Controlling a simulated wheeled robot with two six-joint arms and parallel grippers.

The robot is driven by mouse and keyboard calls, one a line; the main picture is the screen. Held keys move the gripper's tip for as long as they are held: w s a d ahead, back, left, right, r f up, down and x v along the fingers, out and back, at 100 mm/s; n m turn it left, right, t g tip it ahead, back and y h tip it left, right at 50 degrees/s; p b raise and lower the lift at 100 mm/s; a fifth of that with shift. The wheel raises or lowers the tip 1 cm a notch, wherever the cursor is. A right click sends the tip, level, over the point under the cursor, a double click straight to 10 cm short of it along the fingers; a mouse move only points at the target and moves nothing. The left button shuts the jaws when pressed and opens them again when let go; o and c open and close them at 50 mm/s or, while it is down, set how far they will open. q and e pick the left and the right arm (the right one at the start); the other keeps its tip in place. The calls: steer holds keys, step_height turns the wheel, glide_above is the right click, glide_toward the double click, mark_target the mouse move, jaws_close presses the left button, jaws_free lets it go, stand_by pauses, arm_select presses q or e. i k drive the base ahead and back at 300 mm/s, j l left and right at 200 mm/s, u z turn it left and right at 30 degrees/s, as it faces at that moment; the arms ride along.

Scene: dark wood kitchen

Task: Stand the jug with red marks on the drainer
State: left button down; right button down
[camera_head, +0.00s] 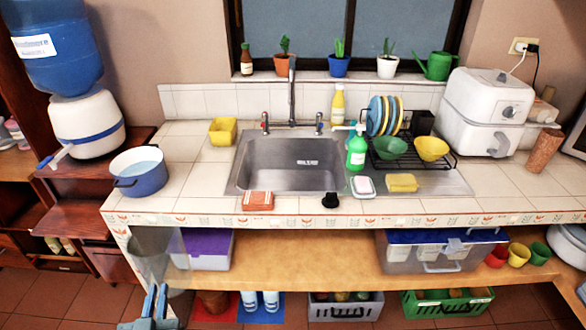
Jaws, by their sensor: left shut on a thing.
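A clear, see-through jug (157,256) is at the lower left, in front of the counter's left front corner. My left gripper (155,303) is at the bottom left, with its blue-grey fingers shut on the jug's lower part. The jug looks roughly upright; its red marks are too faint to make out. The drainer (448,163) is a black wire rack on the counter, right of the sink. It holds several upright plates (384,116), a green bowl (389,147) and a yellow bowl (431,149). My right gripper is out of view.
The steel sink (290,178) lies mid-counter, with a green soap bottle (356,153) between it and the drainer. A blue pot (139,178) stands at the counter's left end. A white appliance (486,112) stands right of the drainer. The front right counter (515,190) is clear.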

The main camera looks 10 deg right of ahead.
mark_target(437, 193)
steer(key=l+z, duration=0.25)
steer(key=z, duration=0.25)
steer(key=i+l+z, duration=0.15)
steer(key=z, duration=0.3)
steer(key=i+l+z, duration=0.1)
steer(key=z, duration=0.4)
steer(key=i+l, duration=0.45)
